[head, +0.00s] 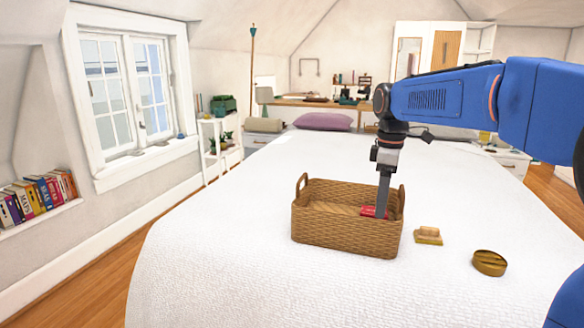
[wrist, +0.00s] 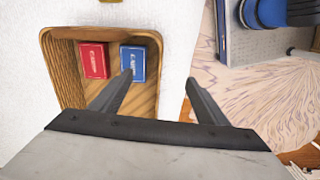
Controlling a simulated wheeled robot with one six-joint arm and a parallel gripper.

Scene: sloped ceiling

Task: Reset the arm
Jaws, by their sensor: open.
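A brown wicker basket (head: 335,236) with two raised end handles stands on the white bed. My gripper (head: 382,212) points down over the right part of the basket, its tips at or below the rim level in the head view. A red box (head: 368,211) shows beside the fingers. In the wrist view, the basket (wrist: 48,75) holds the red box (wrist: 94,60) and a blue box (wrist: 133,62) side by side. My gripper (wrist: 158,79) is open with nothing between its fingers; the left finger overlaps the blue box's lower edge, and the right finger lies past the basket's right rim.
The bed (head: 220,260) is clear left and in front of the basket. A purple pillow (head: 323,121) lies at the far end.

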